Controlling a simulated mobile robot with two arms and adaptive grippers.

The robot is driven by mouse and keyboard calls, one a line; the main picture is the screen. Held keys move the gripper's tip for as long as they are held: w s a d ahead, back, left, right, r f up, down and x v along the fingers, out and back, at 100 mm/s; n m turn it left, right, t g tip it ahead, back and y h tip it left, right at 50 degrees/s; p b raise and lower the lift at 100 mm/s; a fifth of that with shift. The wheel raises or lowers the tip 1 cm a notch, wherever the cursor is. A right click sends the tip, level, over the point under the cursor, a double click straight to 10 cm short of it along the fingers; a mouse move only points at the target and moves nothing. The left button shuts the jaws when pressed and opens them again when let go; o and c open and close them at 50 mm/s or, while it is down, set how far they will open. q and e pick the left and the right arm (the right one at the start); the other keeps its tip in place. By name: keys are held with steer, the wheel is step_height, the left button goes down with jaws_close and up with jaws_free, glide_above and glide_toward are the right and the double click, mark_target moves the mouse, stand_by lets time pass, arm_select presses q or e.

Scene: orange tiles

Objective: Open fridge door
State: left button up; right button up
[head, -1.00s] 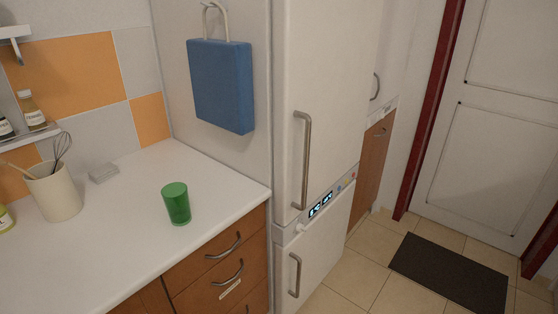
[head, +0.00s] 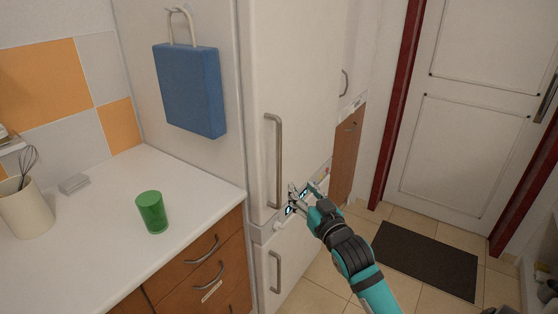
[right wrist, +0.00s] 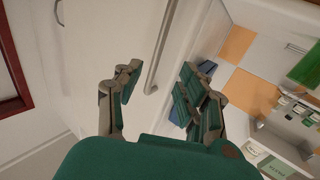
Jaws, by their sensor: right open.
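The tall white fridge has an upper door (head: 297,80) that is closed, with a long vertical metal handle (head: 279,160) near its left edge. A lower door (head: 300,265) with a shorter handle (head: 275,272) is closed too. My right gripper (head: 297,193) is open and empty, just right of the lower end of the upper handle. In the right wrist view, the handle (right wrist: 165,45) runs between the two spread fingers in the picture, with no visible contact; its depth relative to the fingertips is unclear. My arm hides part of the display strip. My left gripper is out of view.
A white counter (head: 100,220) with a green glass (head: 151,212) and a utensil pot (head: 25,208) stands left of the fridge. A blue bag (head: 190,90) hangs on the fridge's side panel. A dark mat (head: 425,260) lies before the white room door (head: 465,140).

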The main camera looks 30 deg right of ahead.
mark_target(280, 162)
steer(key=w+d, duration=0.1)
steer(key=w, duration=0.4)
steer(key=w+d+p, duration=0.1)
steer(key=w, duration=0.4)
steer(key=w+d+p, duration=0.1)
steer(key=w, duration=0.5)
steer(key=shift+d+f, duration=0.1)
steer(key=shift+c, duration=0.5)
jaws_close()
steer(key=shift+w+f, duration=0.1)
steer(key=shift+f, duration=0.05)
